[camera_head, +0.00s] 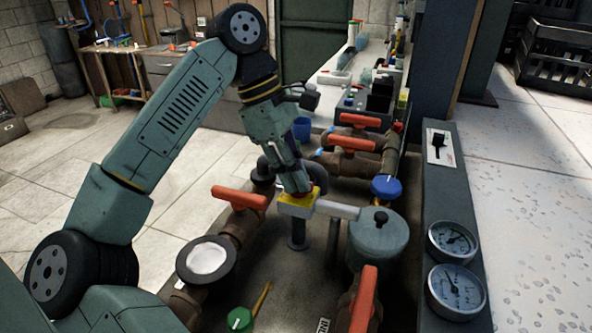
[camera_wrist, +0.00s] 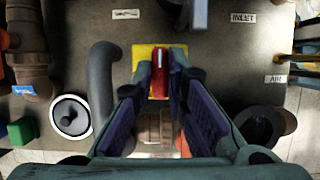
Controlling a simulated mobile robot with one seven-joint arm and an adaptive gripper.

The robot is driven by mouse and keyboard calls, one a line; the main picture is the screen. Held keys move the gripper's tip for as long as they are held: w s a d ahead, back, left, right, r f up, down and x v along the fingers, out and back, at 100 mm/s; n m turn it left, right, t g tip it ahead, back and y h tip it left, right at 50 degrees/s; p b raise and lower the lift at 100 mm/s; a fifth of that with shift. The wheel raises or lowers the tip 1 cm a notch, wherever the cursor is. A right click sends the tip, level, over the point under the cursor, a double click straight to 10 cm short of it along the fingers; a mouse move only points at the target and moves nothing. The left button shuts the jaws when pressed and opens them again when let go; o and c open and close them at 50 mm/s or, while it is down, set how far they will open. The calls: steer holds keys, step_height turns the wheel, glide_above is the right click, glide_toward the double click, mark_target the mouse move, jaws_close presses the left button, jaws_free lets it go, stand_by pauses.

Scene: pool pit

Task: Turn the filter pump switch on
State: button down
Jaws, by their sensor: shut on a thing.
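A red switch lever (camera_wrist: 160,75) stands on a yellow plate (camera_wrist: 143,53) in the upper middle of the wrist view. The yellow plate (camera_head: 300,206) also shows in the head view, on top of a dark post among the pipes. My gripper (camera_head: 297,188) reaches down onto it from above. In the wrist view, my gripper (camera_wrist: 161,72) has its two fingers on either side of the red lever and is shut on it. The lever is hidden behind the gripper in the head view.
Orange-handled valves (camera_head: 240,198) and a grey canister (camera_head: 379,243) stand close around the post. A grey panel at right carries a black lever switch (camera_head: 437,147) and two gauges (camera_head: 455,288). A curved grey pipe (camera_wrist: 102,85) is left of the gripper.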

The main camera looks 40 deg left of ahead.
steer(key=c, duration=1.6)
jaws_free()
steer(key=v, duration=0.7)
steer(key=shift+r, duration=0.2)
steer(key=shift+a, duration=0.1)
